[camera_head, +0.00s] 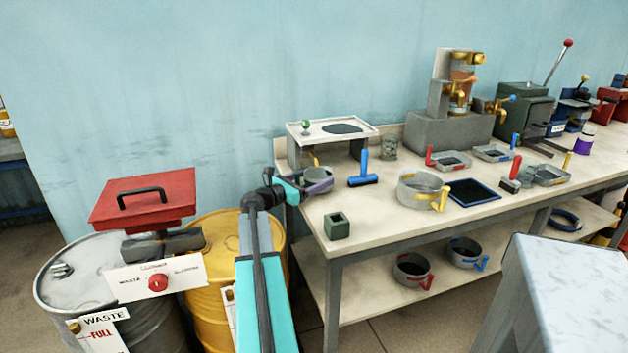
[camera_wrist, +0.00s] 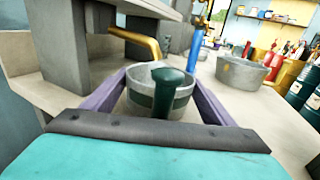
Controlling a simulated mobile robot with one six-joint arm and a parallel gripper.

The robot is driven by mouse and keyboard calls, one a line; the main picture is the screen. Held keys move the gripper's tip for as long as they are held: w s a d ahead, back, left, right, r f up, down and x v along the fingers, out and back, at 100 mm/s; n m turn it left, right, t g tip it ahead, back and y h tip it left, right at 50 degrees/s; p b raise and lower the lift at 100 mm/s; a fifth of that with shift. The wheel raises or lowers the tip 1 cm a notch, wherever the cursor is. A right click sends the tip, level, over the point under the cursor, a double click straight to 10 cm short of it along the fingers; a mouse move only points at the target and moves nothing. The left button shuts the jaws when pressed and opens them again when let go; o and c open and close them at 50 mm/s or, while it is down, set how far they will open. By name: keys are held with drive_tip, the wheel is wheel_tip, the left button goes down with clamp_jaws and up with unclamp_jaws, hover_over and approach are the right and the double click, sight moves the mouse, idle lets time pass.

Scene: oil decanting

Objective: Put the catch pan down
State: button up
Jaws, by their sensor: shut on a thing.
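The catch pan is a small round grey vessel with a dark green band and a thick green handle; it fills the middle of the wrist view (camera_wrist: 180,101). My gripper (camera_wrist: 160,80) is shut on it, with one purple finger along each side. In the head view my gripper (camera_head: 309,184) is at the bench's left end, in front of the low stand (camera_head: 368,131), and the pan is small and partly hidden there. A gold spout (camera_wrist: 138,43) is just behind the pan, above its rim. I cannot tell whether the pan's bottom touches the bench top (camera_head: 385,222).
Waste drums (camera_head: 75,270) are at the left. Bare bench top lies between the block and pot.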

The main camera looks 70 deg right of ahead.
drive_tip(key=shift+f, duration=0.3)
drive_tip(key=shift+f, duration=0.15)
drive_tip(key=o, duration=1.1)
drive_tip(key=shift+a, duration=0.1)
drive_tip(key=shift+o, duration=0.2)
drive_tip(key=shift+r, duration=0.2)
drive_tip(key=b+v, duration=0.1)
drive_tip(key=v, duration=1.1)
